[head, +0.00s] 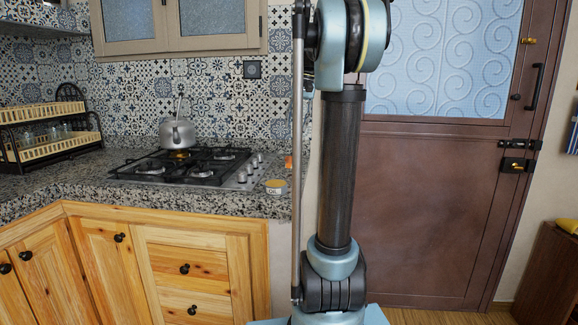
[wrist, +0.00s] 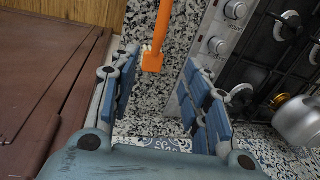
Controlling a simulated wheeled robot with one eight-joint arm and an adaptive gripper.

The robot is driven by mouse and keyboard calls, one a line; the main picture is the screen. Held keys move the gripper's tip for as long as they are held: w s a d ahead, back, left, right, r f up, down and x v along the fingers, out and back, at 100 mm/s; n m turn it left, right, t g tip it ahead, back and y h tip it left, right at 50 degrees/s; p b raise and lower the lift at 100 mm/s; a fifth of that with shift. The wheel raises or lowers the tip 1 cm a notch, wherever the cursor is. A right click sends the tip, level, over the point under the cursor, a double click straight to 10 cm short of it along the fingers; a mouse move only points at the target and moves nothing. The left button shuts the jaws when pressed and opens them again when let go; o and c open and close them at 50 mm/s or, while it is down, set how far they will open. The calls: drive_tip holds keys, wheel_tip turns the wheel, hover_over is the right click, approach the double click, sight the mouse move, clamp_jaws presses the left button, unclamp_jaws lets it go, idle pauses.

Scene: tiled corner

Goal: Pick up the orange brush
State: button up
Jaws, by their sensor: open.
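The orange brush (wrist: 158,38) shows in the wrist view as an orange bar over the speckled granite counter (wrist: 138,92). Its near end is wider, and its far end runs out of the top of the picture. My gripper (wrist: 157,72) is open, with one blue-padded finger on each side. The brush's near end lies at the mouth of the gap, between and just beyond the fingertips, and I see no contact. In the head view a small orange patch (head: 288,161) shows at the counter's right end, partly hidden by my arm; I cannot tell whether it is the brush.
The gas hob (head: 188,168) stands close beside my right finger in the wrist view. A kettle (head: 177,133) sits on it. A small round tin (head: 276,186) stands near the counter edge. A dish rack (head: 52,128) is at left, a brown door (head: 430,200) at right.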

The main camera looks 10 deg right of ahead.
sight(290, 158)
drive_tip(key=f, duration=0.3)
drive_tip(key=a+f, duration=0.1)
drive_tip(key=f, duration=0.2)
drive_tip(key=a+f, duration=0.1)
drive_tip(key=f, duration=0.3)
drive_tip(key=shift+w, duration=0.2)
drive_tip(key=shift+a+f, duration=0.2)
drive_tip(key=shift+f, duration=1.2)
drive_tip(key=shift+a+f, duration=0.15)
drive_tip(key=shift+f, duration=1.25)
clamp_jaws()
